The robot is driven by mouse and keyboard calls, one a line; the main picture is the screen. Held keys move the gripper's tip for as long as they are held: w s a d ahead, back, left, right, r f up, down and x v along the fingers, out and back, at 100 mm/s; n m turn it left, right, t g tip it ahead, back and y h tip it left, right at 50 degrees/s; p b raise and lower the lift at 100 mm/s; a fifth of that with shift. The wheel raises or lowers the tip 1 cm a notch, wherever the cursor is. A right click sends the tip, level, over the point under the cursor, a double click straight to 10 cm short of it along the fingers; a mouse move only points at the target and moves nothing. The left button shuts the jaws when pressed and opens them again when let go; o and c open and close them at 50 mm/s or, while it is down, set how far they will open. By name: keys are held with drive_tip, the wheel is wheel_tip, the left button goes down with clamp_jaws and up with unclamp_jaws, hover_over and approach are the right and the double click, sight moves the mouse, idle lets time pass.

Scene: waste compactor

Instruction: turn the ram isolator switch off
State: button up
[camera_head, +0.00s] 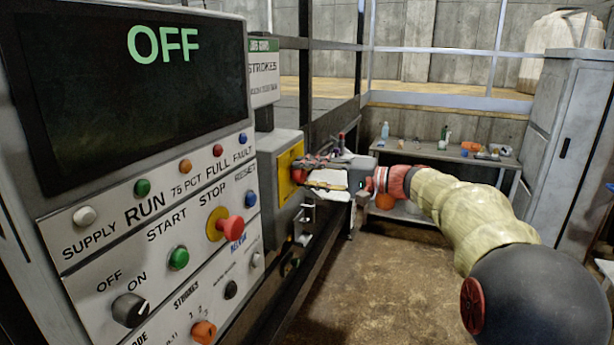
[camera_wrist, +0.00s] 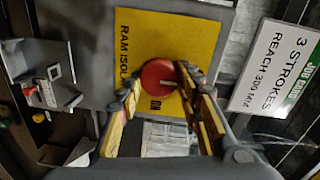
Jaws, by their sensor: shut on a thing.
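The ram isolator switch is a round red knob (camera_wrist: 158,74) on a yellow plate (camera_wrist: 140,38) lettered "RAM ISOL…", the rest hidden. "ON" is lettered on the plate just beside the knob. In the head view the yellow plate (camera_head: 286,192) is on the side of a grey box, with the red knob (camera_head: 298,176) mostly behind my gripper (camera_head: 318,174). In the wrist view my gripper (camera_wrist: 161,92) has a finger on either side of the knob and is shut on it. The pointer's exact angle is hard to tell.
A control panel (camera_head: 150,215) with lamps, buttons and a display (camera_head: 130,85) reading "OFF" stands at the left. A red stop button (camera_head: 230,226) sticks out from it. A bench (camera_head: 450,152) with bottles and a grey cabinet (camera_head: 565,140) stand behind. The floor between is clear.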

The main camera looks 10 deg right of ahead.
drive_tip(key=shift+f, duration=0.1)
drive_tip(key=o, duration=1.1)
drive_tip(key=shift+c, duration=0.2)
drive_tip(key=shift+o, duration=0.5)
drive_tip(key=v, duration=1.2)
